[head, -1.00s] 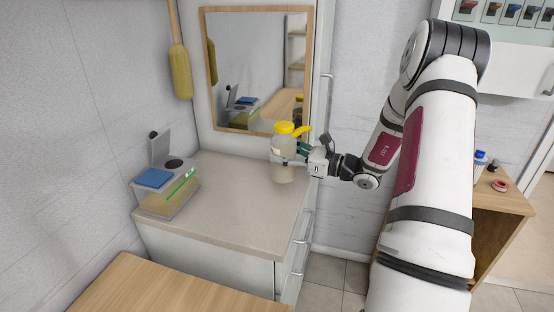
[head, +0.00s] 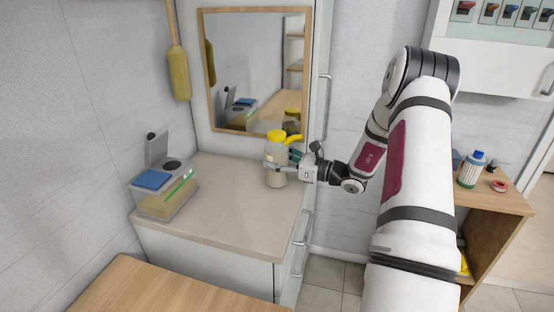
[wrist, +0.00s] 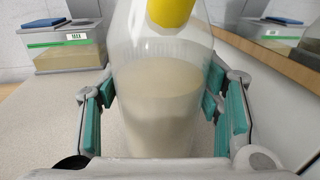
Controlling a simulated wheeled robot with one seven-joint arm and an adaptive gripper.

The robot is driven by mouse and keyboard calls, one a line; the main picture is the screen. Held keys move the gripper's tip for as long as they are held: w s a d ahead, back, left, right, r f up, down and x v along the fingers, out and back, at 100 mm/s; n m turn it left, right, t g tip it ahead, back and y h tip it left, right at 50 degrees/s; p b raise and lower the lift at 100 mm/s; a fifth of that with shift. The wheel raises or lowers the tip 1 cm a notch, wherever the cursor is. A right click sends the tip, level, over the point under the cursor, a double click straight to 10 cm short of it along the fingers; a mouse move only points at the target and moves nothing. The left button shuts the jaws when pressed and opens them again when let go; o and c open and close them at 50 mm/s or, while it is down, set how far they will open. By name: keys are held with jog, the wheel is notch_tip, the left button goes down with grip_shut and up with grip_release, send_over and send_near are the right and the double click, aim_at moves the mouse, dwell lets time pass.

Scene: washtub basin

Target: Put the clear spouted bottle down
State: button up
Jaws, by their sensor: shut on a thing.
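The clear spouted bottle (head: 275,177) has a yellow cap and a yellow spout pointing right, and holds a pale cream content. It is upright at the back right of the grey-beige counter (head: 232,220), in front of the mirror. My gripper (head: 291,172) is shut around its body from the right. In the wrist view the bottle (wrist: 160,95) fills the middle between the teal finger pads. Whether its base touches the counter I cannot tell; it looks at or very near the surface.
A clear box (head: 166,200) with a green strip and a blue item on top stands at the counter's left. A framed mirror (head: 228,75) is behind. The counter's middle and front are clear. A wooden table (head: 165,290) is in front, and a wooden shelf unit (head: 500,199) with a bottle is at right.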

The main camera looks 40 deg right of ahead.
jog(key=o, duration=1.4)
jog(key=shift+f, duration=0.1)
